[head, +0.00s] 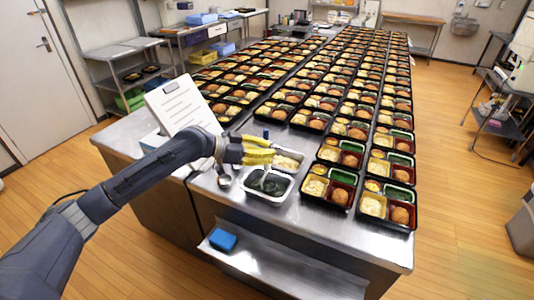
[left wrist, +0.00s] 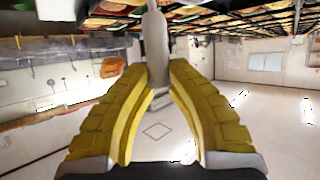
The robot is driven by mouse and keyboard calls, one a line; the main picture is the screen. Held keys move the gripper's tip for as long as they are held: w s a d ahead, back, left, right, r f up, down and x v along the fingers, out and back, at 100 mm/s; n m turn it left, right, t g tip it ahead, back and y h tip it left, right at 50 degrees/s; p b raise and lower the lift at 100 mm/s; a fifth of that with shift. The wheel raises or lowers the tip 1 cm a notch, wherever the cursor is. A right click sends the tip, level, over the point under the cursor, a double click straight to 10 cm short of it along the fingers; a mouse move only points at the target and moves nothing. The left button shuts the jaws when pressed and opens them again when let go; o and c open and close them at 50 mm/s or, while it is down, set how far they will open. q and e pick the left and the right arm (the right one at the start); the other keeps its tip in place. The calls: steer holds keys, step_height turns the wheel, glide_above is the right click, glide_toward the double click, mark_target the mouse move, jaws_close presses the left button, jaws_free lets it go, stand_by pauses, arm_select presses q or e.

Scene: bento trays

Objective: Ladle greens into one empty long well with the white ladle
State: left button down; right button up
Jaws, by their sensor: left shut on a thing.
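My left gripper (head: 262,150), with yellow fingers, is above the back edge of a white tub (head: 285,200) of dark greens (head: 268,184). In the left wrist view the fingers are shut around the pale shaft of the white ladle (left wrist: 155,48). In the head view the ladle's shaft (head: 266,174) seems to run down toward the greens; its bowl cannot be made out. Black bento trays stand right of the tub. The nearest have long wells with green inside, such as this long well (head: 343,176); I cannot tell whether that is lining or food. My right gripper is not in view.
A second white tub (head: 290,160) of pale food stands behind the greens. A white clipboard-like board (head: 182,106) and a small round metal item (head: 224,181) are to the left. Trays fill the table behind. The steel front (head: 350,232) is clear. A blue block (head: 222,239) lies on the lower shelf.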

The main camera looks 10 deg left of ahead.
arm_select(q)
steer(key=shift+r, duration=4.4)
